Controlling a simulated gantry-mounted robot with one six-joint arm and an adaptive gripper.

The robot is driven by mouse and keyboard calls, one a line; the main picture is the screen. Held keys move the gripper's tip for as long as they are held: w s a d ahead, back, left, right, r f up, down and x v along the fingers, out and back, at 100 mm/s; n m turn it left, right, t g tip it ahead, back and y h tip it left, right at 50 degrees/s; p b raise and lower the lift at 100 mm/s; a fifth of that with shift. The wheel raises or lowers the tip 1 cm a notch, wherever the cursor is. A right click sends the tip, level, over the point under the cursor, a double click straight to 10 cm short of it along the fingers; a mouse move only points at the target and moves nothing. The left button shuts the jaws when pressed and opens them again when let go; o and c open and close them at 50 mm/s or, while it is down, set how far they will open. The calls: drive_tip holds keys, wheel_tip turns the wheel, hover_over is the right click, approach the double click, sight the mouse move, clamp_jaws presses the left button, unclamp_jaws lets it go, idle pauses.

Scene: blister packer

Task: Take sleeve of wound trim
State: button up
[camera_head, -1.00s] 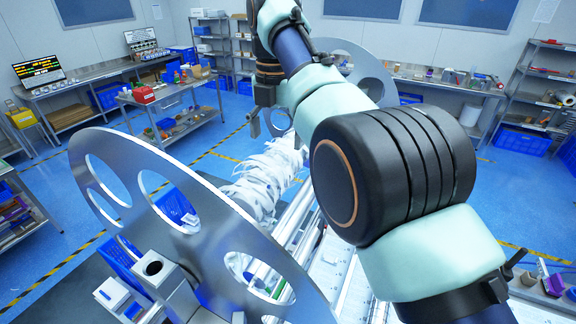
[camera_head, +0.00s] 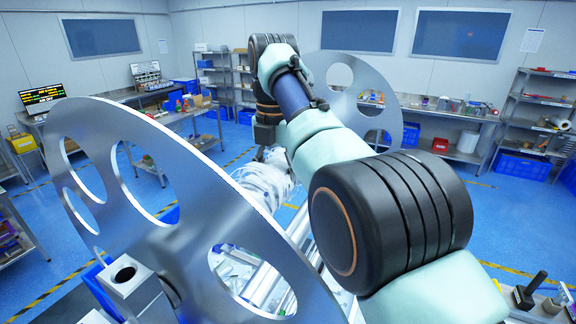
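The sleeve of wound trim (camera_head: 262,185) is a bulky white roll of tangled strips. It lies between two large metal discs with round cut-outs, the near disc (camera_head: 150,215) and the far disc (camera_head: 372,82). My gripper (camera_head: 264,153) points down at the far upper part of the roll, beside the far disc. Its fingertips are small and partly lost against the white trim, so whether they touch it or are open or shut cannot be told. My arm hides the right side of the roll, and the near disc hides its lower left.
The near disc's rim stands high at left, and the far disc stands behind my arm. Benches and shelves (camera_head: 533,115) line the walls. Blue floor (camera_head: 505,215) is open at right.

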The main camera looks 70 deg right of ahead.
drive_tip(key=c, duration=0.8)
drive_tip(key=o, duration=1.7)
